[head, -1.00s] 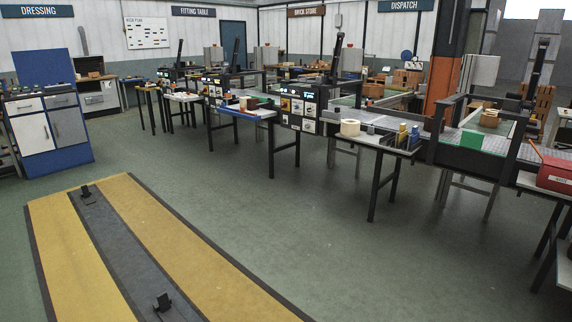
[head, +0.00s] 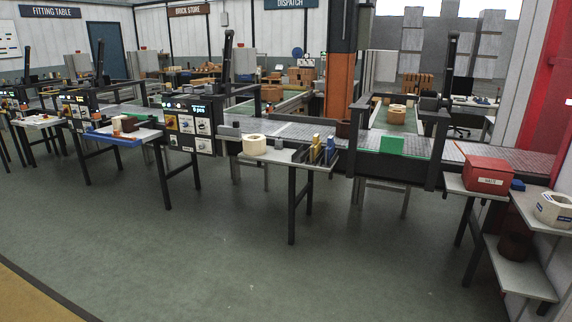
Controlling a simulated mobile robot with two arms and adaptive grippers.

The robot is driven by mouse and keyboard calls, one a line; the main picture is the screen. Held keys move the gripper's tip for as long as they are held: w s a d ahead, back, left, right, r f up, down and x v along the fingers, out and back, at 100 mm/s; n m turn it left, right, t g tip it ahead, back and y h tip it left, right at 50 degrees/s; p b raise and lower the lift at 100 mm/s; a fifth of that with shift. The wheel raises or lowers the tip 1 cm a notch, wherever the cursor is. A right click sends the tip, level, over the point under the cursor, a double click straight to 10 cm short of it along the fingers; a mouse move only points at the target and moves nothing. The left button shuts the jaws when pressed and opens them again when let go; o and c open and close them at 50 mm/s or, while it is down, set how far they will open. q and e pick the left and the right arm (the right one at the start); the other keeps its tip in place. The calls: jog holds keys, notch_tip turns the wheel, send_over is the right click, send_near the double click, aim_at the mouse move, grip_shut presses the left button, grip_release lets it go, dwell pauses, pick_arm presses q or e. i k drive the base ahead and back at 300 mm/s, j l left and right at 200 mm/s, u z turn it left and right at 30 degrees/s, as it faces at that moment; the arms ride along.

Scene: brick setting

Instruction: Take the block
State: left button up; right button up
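Several block-like things show in the head view, and I cannot tell which one the task means. A small blue block (head: 517,185) lies beside the red box on the right. Neither of my grippers is in view.
A red box (head: 488,174) stands on a small table at the right. A white octagonal container (head: 554,209) sits on a shelf beside it. A side table (head: 287,157) holds a cream roll (head: 254,145). The green floor (head: 220,240) in front is clear.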

aim_at(254, 144)
jog(key=i+u, duration=0.1)
jog(key=i, duration=0.45)
jog(key=i+l+u, duration=0.1)
jog(key=i, duration=0.45)
jog(key=i+l+u, duration=0.1)
jog(key=i, duration=0.45)
jog(key=l, duration=0.1)
